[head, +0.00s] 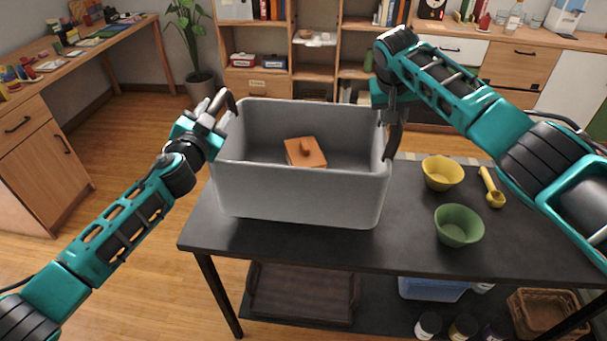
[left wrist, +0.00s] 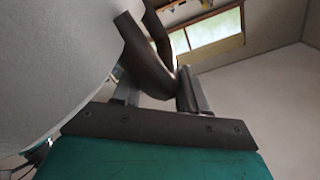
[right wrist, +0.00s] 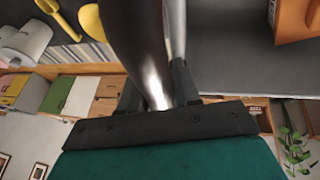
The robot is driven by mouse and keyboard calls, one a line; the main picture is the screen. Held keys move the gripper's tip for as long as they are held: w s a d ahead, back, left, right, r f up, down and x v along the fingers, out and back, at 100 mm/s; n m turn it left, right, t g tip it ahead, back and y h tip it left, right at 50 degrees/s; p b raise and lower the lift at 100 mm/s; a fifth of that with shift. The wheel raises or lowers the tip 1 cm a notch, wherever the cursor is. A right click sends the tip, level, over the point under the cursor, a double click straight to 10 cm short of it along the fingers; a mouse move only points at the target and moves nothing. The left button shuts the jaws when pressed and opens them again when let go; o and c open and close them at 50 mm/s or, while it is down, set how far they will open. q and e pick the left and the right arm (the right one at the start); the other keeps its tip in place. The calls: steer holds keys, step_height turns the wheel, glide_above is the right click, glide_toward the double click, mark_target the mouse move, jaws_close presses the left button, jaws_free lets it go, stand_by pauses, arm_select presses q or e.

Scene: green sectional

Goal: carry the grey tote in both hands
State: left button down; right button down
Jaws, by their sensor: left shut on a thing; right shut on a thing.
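The grey tote (head: 300,192) is an open bin at the left end of a dark table, upright. An orange-brown block with a knob (head: 305,152) lies inside it; it also shows in the right wrist view (right wrist: 296,20). My left gripper (head: 228,103) is shut on the tote's left side at a dark handle. In the left wrist view the tote wall (left wrist: 50,65) fills the left side. My right gripper (head: 388,118) is shut on the tote's right side at its dark handle. Whether the tote's underside touches the tabletop is hidden.
The dark table (head: 400,235) holds a yellow bowl (head: 442,172), a green bowl (head: 458,225) and a yellow scoop (head: 491,188) right of the tote. Its lower shelf holds a brown tray (head: 303,292) and a basket (head: 545,312). Open wooden floor (head: 120,130) lies to the left.

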arm_select(q)
steer(key=shift+s+a+f, duration=0.1)
steer(key=shift+a, duration=0.1)
arm_select(e)
steer(key=shift+d+r, duration=0.15)
steer(key=shift+d, duration=0.1)
